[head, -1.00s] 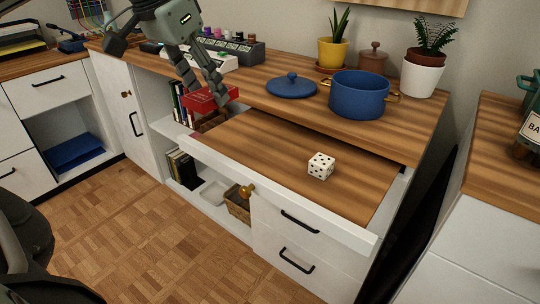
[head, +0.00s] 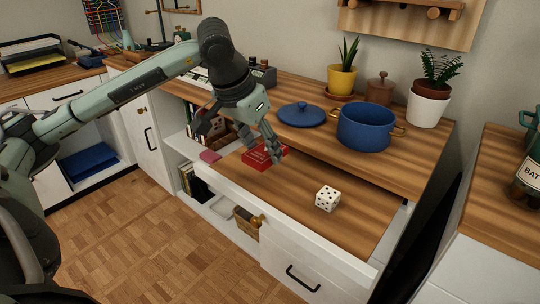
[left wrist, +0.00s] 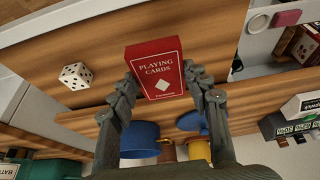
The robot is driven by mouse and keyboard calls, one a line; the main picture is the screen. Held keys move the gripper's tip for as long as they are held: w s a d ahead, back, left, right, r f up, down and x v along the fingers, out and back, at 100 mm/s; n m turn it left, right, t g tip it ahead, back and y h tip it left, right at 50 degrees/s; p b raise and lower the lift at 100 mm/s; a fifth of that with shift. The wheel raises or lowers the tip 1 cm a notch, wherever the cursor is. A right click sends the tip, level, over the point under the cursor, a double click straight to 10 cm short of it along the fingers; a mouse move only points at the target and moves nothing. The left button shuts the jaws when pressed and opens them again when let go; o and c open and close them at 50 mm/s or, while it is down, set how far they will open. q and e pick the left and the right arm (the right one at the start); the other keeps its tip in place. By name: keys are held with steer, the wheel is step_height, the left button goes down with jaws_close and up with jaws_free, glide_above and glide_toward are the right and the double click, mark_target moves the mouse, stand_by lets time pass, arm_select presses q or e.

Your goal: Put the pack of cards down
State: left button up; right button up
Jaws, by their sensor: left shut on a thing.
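The red pack of cards (head: 256,161) is at the far left part of the pulled-out wooden surface (head: 285,190) of the desk. My left gripper (head: 268,152) is shut on it. In the left wrist view the pack (left wrist: 156,66) sits between the two fingertips (left wrist: 160,88), with its "PLAYING CARDS" face to the camera. The pack is over or on the wood; I cannot tell whether it touches. My right gripper is not in view.
A large white die (head: 327,198) stands on the same surface, right of the pack. Behind, on the desktop, are a blue pot (head: 365,128), its blue lid (head: 300,115) and potted plants. A pink item (head: 210,156) lies on the shelf at left. The wood between pack and die is clear.

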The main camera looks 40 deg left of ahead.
mark_target(270, 177)
arm_select(q)
steer(key=shift+w+d+f, duration=0.4)
steer(key=shift+w+f, duration=0.1)
steer(key=shift+w, duration=0.3)
steer(key=shift+f, duration=2.05)
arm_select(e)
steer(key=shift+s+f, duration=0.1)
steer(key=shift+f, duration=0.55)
arm_select(q)
steer(key=shift+f, duration=0.15)
steer(key=o, duration=0.9)
steer(key=shift+o, duration=1.4)
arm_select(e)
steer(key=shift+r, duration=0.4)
